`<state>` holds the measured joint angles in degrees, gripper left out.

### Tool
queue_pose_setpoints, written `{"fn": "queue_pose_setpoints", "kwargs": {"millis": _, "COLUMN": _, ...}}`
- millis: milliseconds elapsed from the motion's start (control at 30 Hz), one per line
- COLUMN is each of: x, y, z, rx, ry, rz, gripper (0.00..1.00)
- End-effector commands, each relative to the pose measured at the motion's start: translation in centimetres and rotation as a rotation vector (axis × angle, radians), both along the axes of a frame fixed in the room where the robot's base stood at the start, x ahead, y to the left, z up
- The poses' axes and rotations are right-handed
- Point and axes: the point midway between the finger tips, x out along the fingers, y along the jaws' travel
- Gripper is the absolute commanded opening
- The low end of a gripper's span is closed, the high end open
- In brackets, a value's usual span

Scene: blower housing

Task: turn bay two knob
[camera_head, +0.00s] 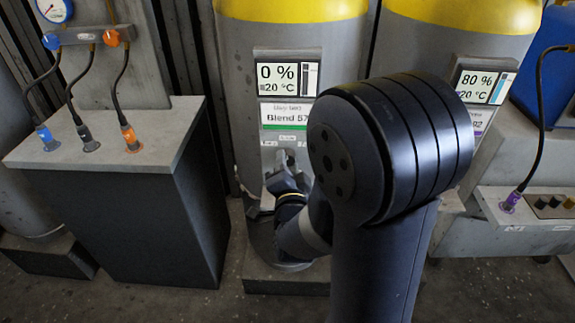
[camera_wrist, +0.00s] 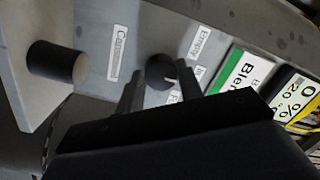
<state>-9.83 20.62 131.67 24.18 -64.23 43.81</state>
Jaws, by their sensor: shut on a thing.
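A round black knob (camera_wrist: 160,71) with a white pointer mark is on a grey panel in the wrist view. A label reading "Empty" (camera_wrist: 203,42) and other partly covered labels sit beside it. My gripper (camera_wrist: 160,82) has one finger on each side of the knob and is shut on it. In the head view my gripper (camera_head: 285,172) reaches the front of the middle yellow-topped tank (camera_head: 236,75), below its display (camera_head: 284,80) reading 0 % and 20 °C. My gripper and arm hide the knob there. I cannot see a bay number.
A black cylinder (camera_wrist: 57,63) juts out at left in the wrist view. A grey-topped cabinet (camera_head: 110,145) with cables stands left of the tank. The right tank (camera_head: 440,60) shows 80 %. A purple-plugged panel (camera_head: 525,215) is at right. Some floor shows in front.

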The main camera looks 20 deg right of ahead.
Motion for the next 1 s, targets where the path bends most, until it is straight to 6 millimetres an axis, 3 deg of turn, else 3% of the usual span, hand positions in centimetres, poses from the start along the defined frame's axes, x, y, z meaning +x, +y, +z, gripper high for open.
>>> {"fn": "queue_pose_setpoints", "kwargs": {"millis": 267, "x": 0.02, "y": -0.02, "z": -0.04, "rx": -0.132, "ry": 0.039, "rz": -0.001, "gripper": 0.12}}
{"fn": "queue_pose_setpoints", "kwargs": {"millis": 1000, "x": 0.03, "y": -0.05, "z": 0.22, "rx": -0.76, "ry": 0.246, "rz": 0.0, "gripper": 0.12}}
